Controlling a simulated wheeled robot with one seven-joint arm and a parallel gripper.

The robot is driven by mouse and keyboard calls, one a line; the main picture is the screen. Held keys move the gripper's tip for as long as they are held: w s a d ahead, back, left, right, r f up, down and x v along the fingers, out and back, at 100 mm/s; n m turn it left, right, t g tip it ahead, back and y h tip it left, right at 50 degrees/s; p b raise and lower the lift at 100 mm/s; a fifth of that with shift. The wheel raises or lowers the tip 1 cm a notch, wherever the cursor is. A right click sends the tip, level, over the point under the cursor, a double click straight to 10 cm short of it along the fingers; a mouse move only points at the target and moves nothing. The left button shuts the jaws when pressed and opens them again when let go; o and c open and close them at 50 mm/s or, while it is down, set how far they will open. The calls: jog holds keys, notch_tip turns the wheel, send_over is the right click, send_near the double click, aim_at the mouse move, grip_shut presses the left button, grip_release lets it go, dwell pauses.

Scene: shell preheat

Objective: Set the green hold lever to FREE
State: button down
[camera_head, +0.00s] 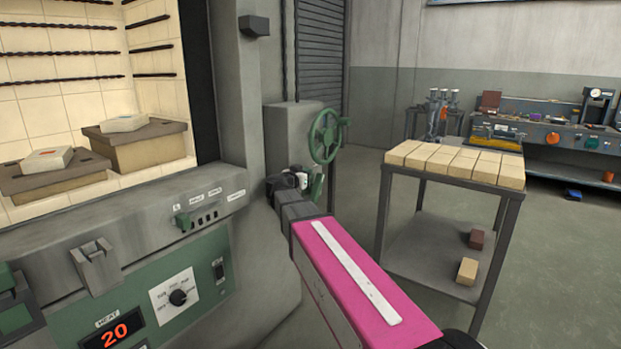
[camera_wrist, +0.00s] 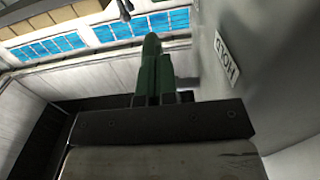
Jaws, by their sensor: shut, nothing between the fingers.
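In the head view, a green lever-like piece (camera_head: 318,184) shows just right of my gripper (camera_head: 291,181), below a green handwheel. My gripper is shut with nothing between its fingers, at the right side of the grey machine. In the wrist view, an upright green part (camera_wrist: 150,68) stands beyond the dark bar of my gripper, close to the fingers. A HOLD label (camera_wrist: 228,62) is on the grey wall to its right. I cannot tell whether my fingers touch the green part. No FREE marking is readable beside it.
The green handwheel (camera_head: 325,135) is close above my gripper. A metal cart (camera_head: 455,172) with pale bricks stands at the right. Open floor lies beyond the cart.

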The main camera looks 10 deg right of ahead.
jog(key=s+a+r, duration=0.3)
jog(key=s+a, duration=0.1)
jog(key=shift+r, duration=0.2)
jog(key=shift+s+a, duration=0.1)
